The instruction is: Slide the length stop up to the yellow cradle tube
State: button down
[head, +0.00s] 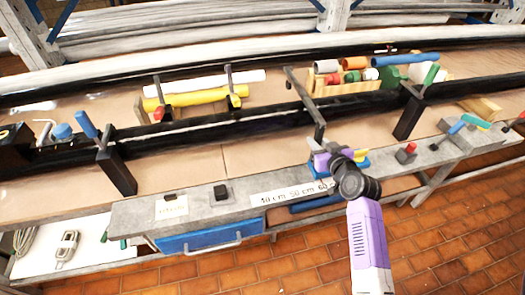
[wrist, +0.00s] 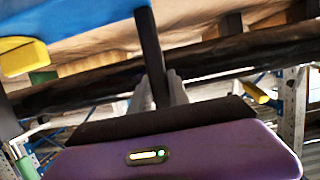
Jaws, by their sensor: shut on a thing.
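The length stop (head: 303,98) appears to be the long dark bar lying across the black rail (head: 255,128), right of the cradle. The yellow cradle tube (head: 207,97) lies to the left in dark upright holders, with a clear gap between its right end and the bar. My gripper (head: 321,143) is at the bar's near, lower end, at the bench's front edge. In the wrist view the dark bar (wrist: 151,45) stands between the fingers of my gripper (wrist: 158,92), which are shut on it. The fingertips are partly hidden in the head view.
A white tube (head: 205,82) lies behind the yellow one. A wooden crate (head: 347,88) of coloured pieces stands right of the bar. A grey front ledge (head: 235,208) carries labels and small blocks.

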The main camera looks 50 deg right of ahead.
jog(key=w+a+p, duration=0.2)
jog(key=w+a, duration=0.2)
jog(key=a, duration=0.4)
jog(key=w+a+p, duration=0.2)
jog(key=w+a, duration=0.3)
jog(key=a, duration=0.2)
jog(key=shift+w+a, duration=0.25)
jog(key=shift+a, duration=0.1)
dwell(2.3)
jog(key=c, duration=1.2)
grip_release()
jog(key=shift+a, duration=0.1)
jog(key=shift+c, duration=0.2)
